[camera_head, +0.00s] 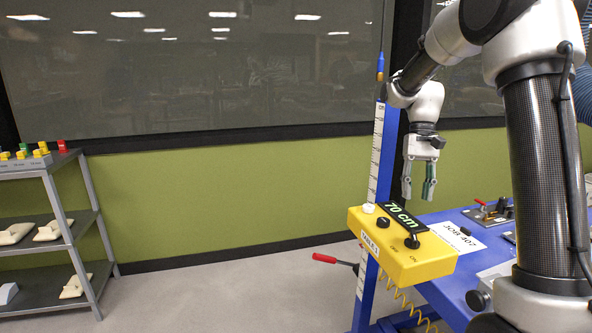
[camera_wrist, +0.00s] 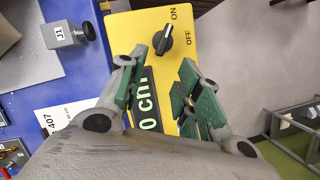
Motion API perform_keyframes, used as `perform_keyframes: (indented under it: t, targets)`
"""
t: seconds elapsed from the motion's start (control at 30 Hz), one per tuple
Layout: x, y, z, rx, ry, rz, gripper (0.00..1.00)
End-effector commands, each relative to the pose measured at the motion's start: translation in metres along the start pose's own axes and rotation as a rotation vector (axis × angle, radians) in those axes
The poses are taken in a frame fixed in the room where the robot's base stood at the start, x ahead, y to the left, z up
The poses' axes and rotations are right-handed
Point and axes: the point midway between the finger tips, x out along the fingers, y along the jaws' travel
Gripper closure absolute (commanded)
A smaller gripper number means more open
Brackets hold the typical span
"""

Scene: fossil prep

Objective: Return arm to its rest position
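My gripper (camera_head: 418,192) hangs fingers-down from my arm, above the far side of a yellow control box (camera_head: 405,262). Its two fingers stand apart with nothing between them. In the wrist view my gripper (camera_wrist: 160,82) is open over the box (camera_wrist: 200,25), with the green display partly hidden between and behind the fingers. The display (camera_head: 401,216) reads 70 cm. A black knob (camera_head: 412,242) with ON and OFF marks is on the box face; it also shows clear of the fingers in the wrist view (camera_wrist: 163,39).
A blue post with a scale (camera_head: 377,150) rises behind the box. A blue table (camera_head: 440,292) with a JOB 407 sheet (camera_head: 455,236) and small tools lies right. A grey shelf (camera_head: 72,240) with pale pieces stands far left. The floor between (camera_head: 220,290) is clear.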

Motion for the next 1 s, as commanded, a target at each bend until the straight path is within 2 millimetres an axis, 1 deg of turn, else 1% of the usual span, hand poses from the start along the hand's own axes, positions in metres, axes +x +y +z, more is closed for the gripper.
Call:
perform_keyframes:
  t: [0.03,0.07,0.27,0.37,0.5,0.6,0.7,0.77,0.83,1.0]
  targets:
    - [0.013,0.004,0.007,-0.017,0.005,0.006,0.66]
    - [0.017,0.007,0.013,-0.032,0.021,0.008,0.66]
    - [0.019,0.022,0.068,-0.115,0.164,0.020,0.66]
    - [0.019,0.031,0.101,-0.155,0.252,0.026,0.66]
    - [0.024,0.043,0.153,-0.207,0.390,0.033,0.66]
    - [0.031,0.051,0.186,-0.232,0.485,0.035,0.66]
    - [0.037,0.058,0.212,-0.244,0.562,0.033,0.66]
    - [0.038,0.060,0.225,-0.249,0.599,0.030,0.66]
    - [0.036,0.061,0.234,-0.253,0.642,0.025,0.66]
    - [0.024,0.061,0.242,-0.259,0.706,0.016,0.66]
